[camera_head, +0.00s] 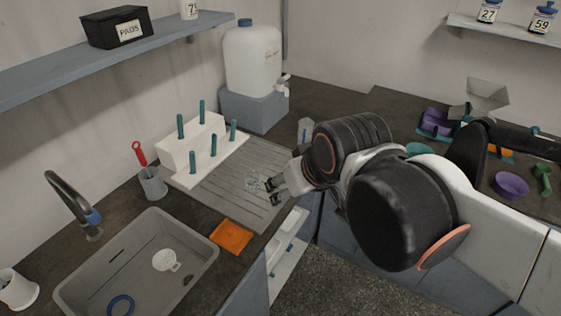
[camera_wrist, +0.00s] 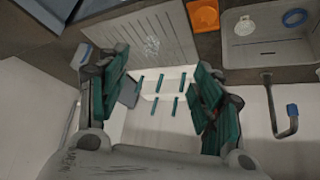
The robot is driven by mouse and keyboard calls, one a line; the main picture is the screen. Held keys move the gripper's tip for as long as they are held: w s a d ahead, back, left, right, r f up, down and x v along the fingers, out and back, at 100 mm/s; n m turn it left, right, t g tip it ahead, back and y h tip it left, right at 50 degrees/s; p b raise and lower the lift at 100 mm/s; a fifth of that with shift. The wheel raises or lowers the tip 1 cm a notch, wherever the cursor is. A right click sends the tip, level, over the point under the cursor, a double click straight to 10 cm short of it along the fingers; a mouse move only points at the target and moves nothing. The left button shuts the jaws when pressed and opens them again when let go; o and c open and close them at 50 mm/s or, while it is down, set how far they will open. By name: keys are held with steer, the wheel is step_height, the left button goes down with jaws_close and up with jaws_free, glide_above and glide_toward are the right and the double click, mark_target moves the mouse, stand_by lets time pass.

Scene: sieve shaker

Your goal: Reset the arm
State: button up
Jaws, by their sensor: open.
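My gripper (camera_head: 270,190) is open and empty in the head view, above the grey ribbed drainboard near its right edge. In the wrist view my gripper (camera_wrist: 157,95) has its two teal-padded fingers spread wide, with nothing between them in contact. The arm reaches in from the right of the head view and hides part of the counter. A small clear glass-like item (camera_head: 253,181) lies on the drainboard, close to the fingertips in the picture; it also shows in the wrist view (camera_wrist: 152,45). I cannot tell whether the fingers touch it.
A white peg rack (camera_head: 205,158) with several teal pegs stands behind the drainboard (camera_head: 222,205). A sink (camera_head: 85,270) holds a white strainer (camera_head: 165,260) and a blue ring (camera_head: 121,305). An orange cloth (camera_head: 231,236) lies near the front edge. A water jug (camera_head: 252,60) stands at the back.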

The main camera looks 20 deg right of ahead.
steer(key=shift+s+f+m, duration=0.25)
steer(key=shift+s+m, duration=0.05)
steer(key=shift+s, duration=0.7)
stand_by(0.6)
